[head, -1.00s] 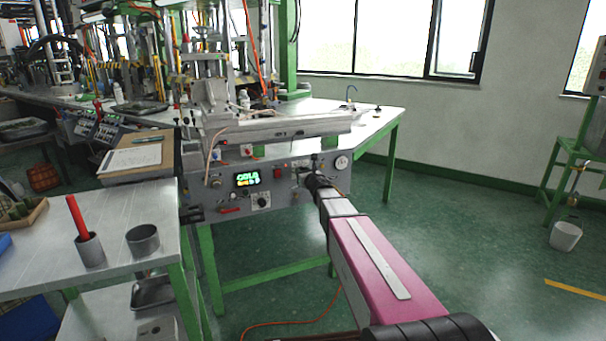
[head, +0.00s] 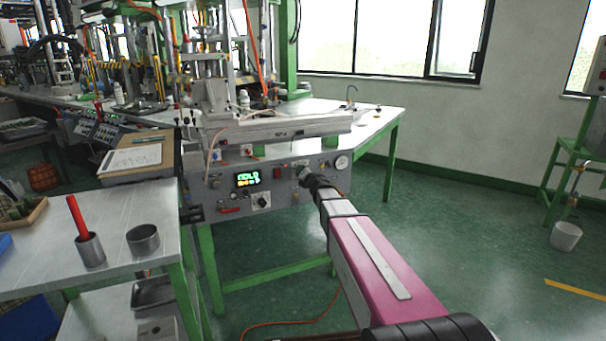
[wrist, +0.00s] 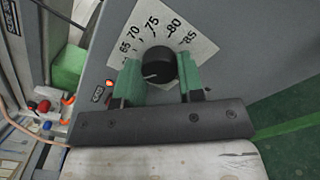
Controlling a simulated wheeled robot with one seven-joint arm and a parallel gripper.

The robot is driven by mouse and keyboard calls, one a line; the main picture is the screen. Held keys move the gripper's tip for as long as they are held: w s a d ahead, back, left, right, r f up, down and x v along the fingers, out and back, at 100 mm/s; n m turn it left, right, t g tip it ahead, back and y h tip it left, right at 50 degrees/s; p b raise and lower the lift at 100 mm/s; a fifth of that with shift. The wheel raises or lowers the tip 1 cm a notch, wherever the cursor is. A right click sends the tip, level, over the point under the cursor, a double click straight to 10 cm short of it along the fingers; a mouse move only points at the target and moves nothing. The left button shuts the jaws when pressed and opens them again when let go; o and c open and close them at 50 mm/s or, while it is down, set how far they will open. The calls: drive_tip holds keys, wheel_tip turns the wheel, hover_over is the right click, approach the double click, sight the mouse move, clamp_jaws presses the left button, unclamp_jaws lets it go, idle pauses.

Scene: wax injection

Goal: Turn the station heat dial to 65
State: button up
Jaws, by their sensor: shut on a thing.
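The heat dial is a black knob (wrist: 158,66) on a white scale plate (wrist: 190,40) marked 65, 70, 75, 80 and 85. My gripper (wrist: 160,78) is shut on the knob, with one green finger on each side. A white line on the knob lies toward its lower left, below the 65 mark. The left finger hides the scale there, so I cannot read an exact value. In the head view my gripper (head: 305,177) is at the front of the station panel (head: 225,198) and hides the dial.
A lit display (head: 247,179) on the panel shows green text, apparently COLD, above orange characters. A second black knob (head: 261,201) and a round gauge (head: 342,162) are nearby. A side table (head: 120,210) with a metal cup (head: 143,240) stands left.

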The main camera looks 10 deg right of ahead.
drive_tip(key=shift+m, duration=4)
drive_tip(key=o, duration=0.9)
drive_tip(key=v, duration=1.1)
